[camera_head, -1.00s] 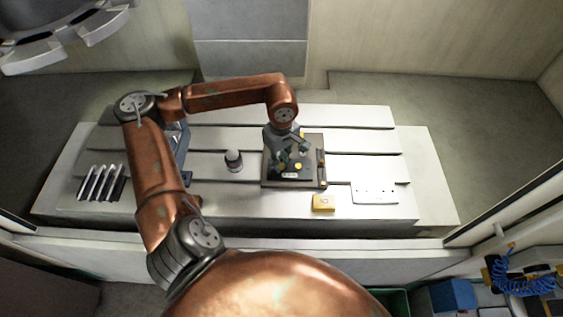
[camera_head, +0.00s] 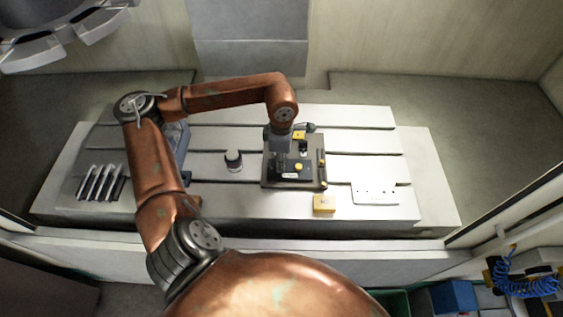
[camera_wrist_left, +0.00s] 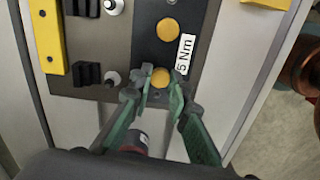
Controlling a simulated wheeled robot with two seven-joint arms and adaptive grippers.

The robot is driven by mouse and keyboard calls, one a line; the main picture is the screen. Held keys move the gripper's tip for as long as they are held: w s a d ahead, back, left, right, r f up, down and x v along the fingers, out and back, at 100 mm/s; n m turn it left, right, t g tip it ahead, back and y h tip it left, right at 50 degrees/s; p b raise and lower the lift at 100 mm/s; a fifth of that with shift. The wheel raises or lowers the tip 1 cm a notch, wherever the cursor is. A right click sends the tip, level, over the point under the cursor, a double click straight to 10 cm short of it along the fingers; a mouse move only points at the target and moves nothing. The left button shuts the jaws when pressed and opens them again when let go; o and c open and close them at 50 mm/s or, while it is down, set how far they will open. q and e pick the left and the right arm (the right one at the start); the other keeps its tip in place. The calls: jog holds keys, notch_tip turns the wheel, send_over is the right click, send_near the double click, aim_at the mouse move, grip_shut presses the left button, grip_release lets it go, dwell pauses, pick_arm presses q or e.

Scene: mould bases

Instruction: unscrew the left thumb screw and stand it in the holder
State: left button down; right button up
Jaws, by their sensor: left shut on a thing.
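A dark mould plate (camera_head: 268,182) lies on the slotted bed, with a black strip and a white label on it. The wrist view shows two round yellow thumb screw heads on this strip, beside a "5 Nm" label. My left gripper (camera_head: 281,170) points down over the left part of the strip. In the wrist view its fingertips (camera_wrist_left: 160,91) are shut on the left thumb screw (camera_wrist_left: 160,77). The right thumb screw (camera_wrist_left: 168,29) stands free; it also shows in the head view (camera_head: 299,166). I cannot tell how far the held screw is threaded in. My right gripper is out of view.
A yellow block (camera_head: 324,204) and a white plate with small holes (camera_head: 375,192) lie to the right; I cannot tell which is the holder. A grey-white cylinder (camera_head: 233,161) stands left of the mould plate. A rack of pale bars (camera_head: 100,184) stands far left.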

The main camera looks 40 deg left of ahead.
pick_arm(q)
jog(key=shift+n, duration=0.4)
jog(key=shift+r+p, duration=1.4)
jog(key=shift+r, duration=1.3)
jog(key=shift+w+r+p, duration=0.25)
jog(key=shift+p, duration=0.1)
jog(key=w+a+r+n+p, duration=0.3)
jog(key=w+a+r+p, duration=0.1)
jog(key=w+p, duration=0.4)
jog(key=shift+w+a+f+n+p, duration=0.5)
jog(key=shift+a+f+p, duration=0.4)
jog(key=shift+f+p, duration=0.2)
jog(key=shift+w+a+f+n+p, duration=0.45)
jog(key=shift+a+f+n+p, duration=0.2)
jog(key=shift+a+f+p, duration=0.4)
jog(key=shift+w+a+f+n+p, duration=0.5)
jog(key=shift+a+f+p, duration=0.4)
jog(key=shift+p, duration=0.3)
jog(key=shift+d+f+b, duration=0.1)
jog(key=shift+f+b, duration=0.35)
jog(key=shift+f, duration=0.2)
